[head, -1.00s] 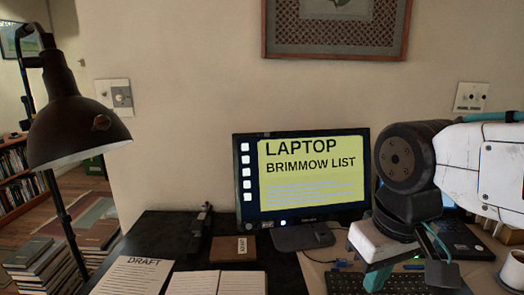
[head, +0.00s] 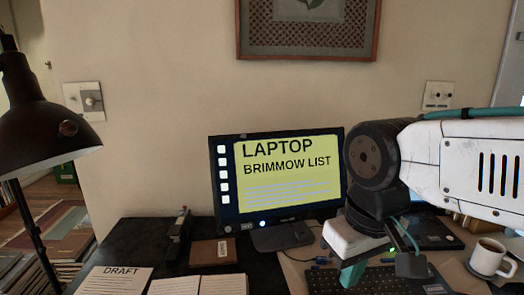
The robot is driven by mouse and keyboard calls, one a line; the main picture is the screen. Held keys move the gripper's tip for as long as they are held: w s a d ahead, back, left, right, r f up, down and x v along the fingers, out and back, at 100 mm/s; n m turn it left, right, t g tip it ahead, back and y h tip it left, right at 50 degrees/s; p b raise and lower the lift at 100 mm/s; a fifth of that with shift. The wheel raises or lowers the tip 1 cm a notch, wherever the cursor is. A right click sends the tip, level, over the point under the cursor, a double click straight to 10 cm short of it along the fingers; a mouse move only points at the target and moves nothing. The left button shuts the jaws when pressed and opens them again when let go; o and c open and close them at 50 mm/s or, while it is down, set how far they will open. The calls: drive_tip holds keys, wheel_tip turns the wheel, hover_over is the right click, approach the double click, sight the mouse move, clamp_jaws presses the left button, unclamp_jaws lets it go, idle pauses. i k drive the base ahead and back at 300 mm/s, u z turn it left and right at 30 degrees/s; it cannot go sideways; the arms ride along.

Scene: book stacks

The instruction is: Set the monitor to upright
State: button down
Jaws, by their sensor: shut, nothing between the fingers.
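The monitor (head: 230,215) stands on its grey foot on the dark desk, with a wide screen. Its lit screen reads "LAPTOP BRIMMOW LIST" on a yellow panel. Its left side looks taller than its right, so it seems turned in this view. I cannot tell how far the screen leans back or forward. My gripper (head: 353,273) is in front and to the right of the monitor, low over the desk, with its teal fingers pointing down. It is shut and empty, apart from the monitor.
A black lamp (head: 45,125) stands at left. A "DRAFT" sheet (head: 112,281), an open notebook (head: 198,285) and a brown book (head: 212,252) lie on the desk. A keyboard (head: 375,280) is under my gripper. A coffee cup (head: 489,256) stands at right.

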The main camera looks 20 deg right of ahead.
sight(269, 178)
drive_tip(key=z, duration=2.2)
drive_tip(key=k, duration=0.65)
drive_tip(key=u, duration=1.6)
drive_tip(key=i, duration=1)
